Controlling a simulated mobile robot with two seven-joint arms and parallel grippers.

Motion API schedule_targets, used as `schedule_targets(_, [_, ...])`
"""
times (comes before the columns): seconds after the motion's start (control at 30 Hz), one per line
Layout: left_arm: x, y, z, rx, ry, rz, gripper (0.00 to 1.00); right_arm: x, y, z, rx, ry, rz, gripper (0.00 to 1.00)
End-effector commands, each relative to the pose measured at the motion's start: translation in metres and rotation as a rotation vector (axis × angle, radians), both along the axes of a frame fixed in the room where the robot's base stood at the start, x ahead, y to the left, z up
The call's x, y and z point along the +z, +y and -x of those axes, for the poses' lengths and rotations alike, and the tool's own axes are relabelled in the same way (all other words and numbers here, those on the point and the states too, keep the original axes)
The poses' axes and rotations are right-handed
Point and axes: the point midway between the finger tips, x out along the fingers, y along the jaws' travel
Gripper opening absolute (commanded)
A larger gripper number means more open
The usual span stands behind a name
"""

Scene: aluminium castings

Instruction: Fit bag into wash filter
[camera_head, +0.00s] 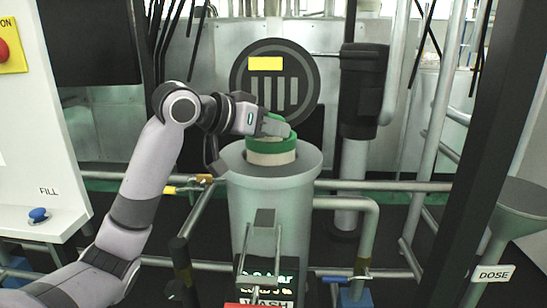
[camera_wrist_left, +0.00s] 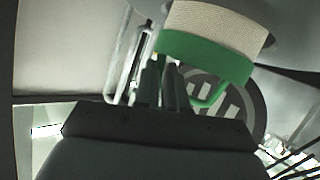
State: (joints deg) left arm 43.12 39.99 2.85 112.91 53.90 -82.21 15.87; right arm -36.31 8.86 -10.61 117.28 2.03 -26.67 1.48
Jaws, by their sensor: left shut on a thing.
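The bag (camera_head: 270,158) is cream mesh with a green ring at its top. It stands upright in the open mouth of the wash filter (camera_head: 300,190), a grey cylinder, with its upper part showing above the rim. The lower part is hidden inside. My left gripper (camera_head: 276,127) is at the top of the bag, shut on its green handle. In the left wrist view the green ring and cream mesh of the bag (camera_wrist_left: 220,25) show just beyond my left gripper's fingers (camera_wrist_left: 166,82). My right gripper is in neither view.
A round dark lid (camera_head: 285,95) with a yellow label stands behind the filter. Pipes run on both sides, with a dark post (camera_head: 465,130) at right. A DOSE funnel (camera_head: 510,215) is at far right and a white FILL panel (camera_head: 35,140) at left.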

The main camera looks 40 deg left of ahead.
Motion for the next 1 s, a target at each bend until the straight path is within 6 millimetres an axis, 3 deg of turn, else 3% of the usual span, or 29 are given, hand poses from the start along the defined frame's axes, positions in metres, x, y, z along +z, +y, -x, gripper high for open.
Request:
schedule_targets(0.23, [-0.016, 0.0, 0.0, 0.0, -0.001, 0.002, 0.0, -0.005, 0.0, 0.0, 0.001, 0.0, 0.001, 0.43])
schedule_targets(0.43, [-0.044, 0.0, 0.0, 0.001, -0.001, 0.001, 0.0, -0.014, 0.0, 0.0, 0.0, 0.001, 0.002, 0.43])
schedule_targets(0.83, [-0.049, 0.0, 0.0, 0.001, -0.003, 0.001, 0.0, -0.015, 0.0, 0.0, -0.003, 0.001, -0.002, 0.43])
schedule_targets(0.87, [-0.048, 0.0, 0.0, 0.0, -0.001, 0.0, 0.2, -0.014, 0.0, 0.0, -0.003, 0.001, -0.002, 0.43])
schedule_targets(0.9, [-0.048, 0.0, 0.0, 0.0, -0.001, 0.0, 0.34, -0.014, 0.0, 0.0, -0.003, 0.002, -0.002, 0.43])
schedule_targets(1.0, [-0.049, 0.0, 0.0, 0.001, 0.0, 0.0, 0.36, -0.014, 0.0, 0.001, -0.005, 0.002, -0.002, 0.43])
